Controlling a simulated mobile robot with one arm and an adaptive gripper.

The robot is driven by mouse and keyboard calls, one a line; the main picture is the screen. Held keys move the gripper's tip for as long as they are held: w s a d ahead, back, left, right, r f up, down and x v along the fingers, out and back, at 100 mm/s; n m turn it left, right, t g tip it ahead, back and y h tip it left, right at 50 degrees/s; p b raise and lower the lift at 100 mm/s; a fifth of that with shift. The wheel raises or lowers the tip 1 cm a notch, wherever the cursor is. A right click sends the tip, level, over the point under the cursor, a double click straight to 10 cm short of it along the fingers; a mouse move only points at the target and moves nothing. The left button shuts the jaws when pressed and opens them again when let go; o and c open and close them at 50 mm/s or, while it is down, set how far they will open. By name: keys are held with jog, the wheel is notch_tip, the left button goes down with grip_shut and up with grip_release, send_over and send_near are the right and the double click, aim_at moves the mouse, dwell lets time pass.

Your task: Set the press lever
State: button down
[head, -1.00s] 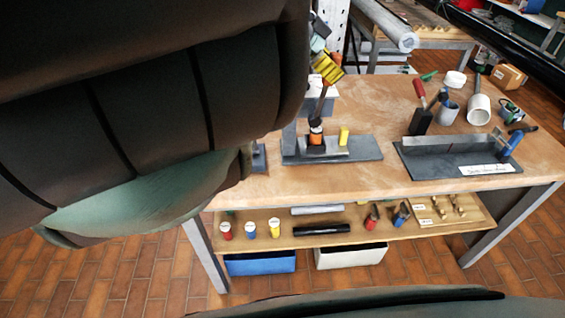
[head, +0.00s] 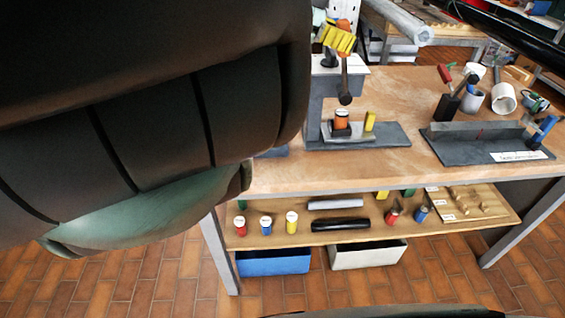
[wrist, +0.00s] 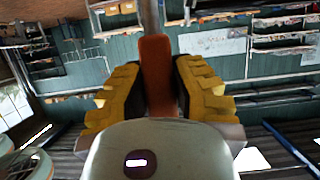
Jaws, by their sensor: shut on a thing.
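The press stands on the bench in the head view, with a grey base plate (head: 385,137) and a grey column (head: 314,108). My gripper (head: 338,38) has yellow fingers and is above the press. It is shut on the orange lever handle, which shows between the fingers in the wrist view (wrist: 156,75). A dark rod (head: 345,80) with a rounded end hangs below the gripper, its lower end a little above an orange cylinder (head: 341,119). A yellow cylinder (head: 369,121) stands beside it on the base. The lever's pivot is not clear.
A dark tray (head: 470,148) with a blue-handled clamp lies to the right on the bench (head: 280,178). Cups and tools stand behind it. The lower shelf (head: 280,235) holds several small cylinders and a black bar. My own dark arm hides the left side.

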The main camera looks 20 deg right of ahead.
jog(key=shift+w+a+f, duration=0.1)
jog(key=shift+w+f, duration=0.05)
jog(key=shift+f, duration=0.05)
jog(key=c, duration=0.7)
grip_release()
jog(key=shift+r, duration=0.1)
jog(key=shift+c, duration=0.2)
jog(key=v, duration=1.2)
jog(key=shift+a, duration=0.1)
